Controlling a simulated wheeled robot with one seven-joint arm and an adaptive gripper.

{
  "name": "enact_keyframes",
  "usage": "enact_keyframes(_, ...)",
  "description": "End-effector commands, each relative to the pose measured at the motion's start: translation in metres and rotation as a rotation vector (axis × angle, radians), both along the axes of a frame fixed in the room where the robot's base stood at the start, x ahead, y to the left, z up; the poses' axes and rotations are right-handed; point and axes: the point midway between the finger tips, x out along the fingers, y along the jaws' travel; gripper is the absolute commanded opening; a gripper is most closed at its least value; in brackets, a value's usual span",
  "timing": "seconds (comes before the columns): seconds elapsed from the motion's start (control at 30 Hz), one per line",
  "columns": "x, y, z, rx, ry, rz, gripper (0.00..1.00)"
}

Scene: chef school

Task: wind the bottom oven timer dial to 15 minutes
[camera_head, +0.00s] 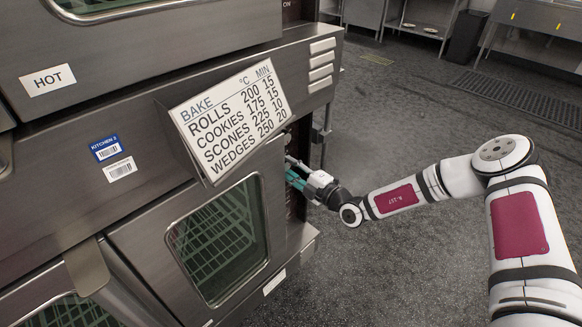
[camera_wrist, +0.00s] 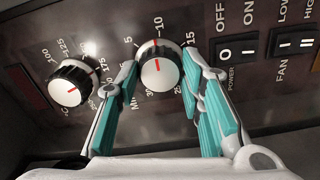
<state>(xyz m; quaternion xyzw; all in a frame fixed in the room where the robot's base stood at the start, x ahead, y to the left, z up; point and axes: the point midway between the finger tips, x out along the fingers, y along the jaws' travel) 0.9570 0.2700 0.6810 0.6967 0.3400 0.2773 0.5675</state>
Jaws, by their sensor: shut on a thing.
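The timer dial (camera_wrist: 157,68) of the bottom oven is black with a pale face and a red pointer line. In the wrist view its pointer is nearly straight up, close to the 10 mark. The 15 mark (camera_wrist: 190,39) is further right on the scale. My gripper (camera_wrist: 160,58) is shut on the dial, with one teal-padded finger on its left side and one on its right. In the head view my gripper (camera_head: 295,174) reaches the oven's right side; the dial is hidden there.
A temperature dial (camera_wrist: 76,84) is left of the timer; power (camera_wrist: 236,50) and fan (camera_wrist: 292,44) switches are to its right. A tilted bake chart (camera_head: 232,118) juts from the oven front, listing rolls and cookies at 15 minutes. The floor (camera_head: 400,120) beside the oven is clear.

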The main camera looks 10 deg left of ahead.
Motion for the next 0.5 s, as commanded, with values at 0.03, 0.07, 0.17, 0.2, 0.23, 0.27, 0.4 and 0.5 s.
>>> enact_keyframes(0.03, 0.0000, -0.0011, -0.0006, 0.027, 0.036, -0.003, 0.07)
enact_keyframes(0.07, 0.0001, -0.0011, -0.0006, 0.044, 0.058, -0.003, 0.07)
enact_keyframes(0.17, 0.0000, -0.0011, -0.0011, 0.103, 0.133, -0.003, 0.07)
enact_keyframes(0.2, 0.0000, -0.0011, -0.0012, 0.126, 0.162, -0.003, 0.07)
enact_keyframes(0.23, 0.0000, -0.0009, -0.0011, 0.144, 0.185, -0.002, 0.07)
enact_keyframes(0.27, 0.0000, -0.0008, -0.0012, 0.161, 0.209, -0.002, 0.07)
enact_keyframes(0.4, -0.0001, -0.0008, -0.0016, 0.242, 0.313, -0.002, 0.07)
enact_keyframes(0.5, -0.0004, -0.0006, -0.0024, 0.301, 0.388, -0.002, 0.07)
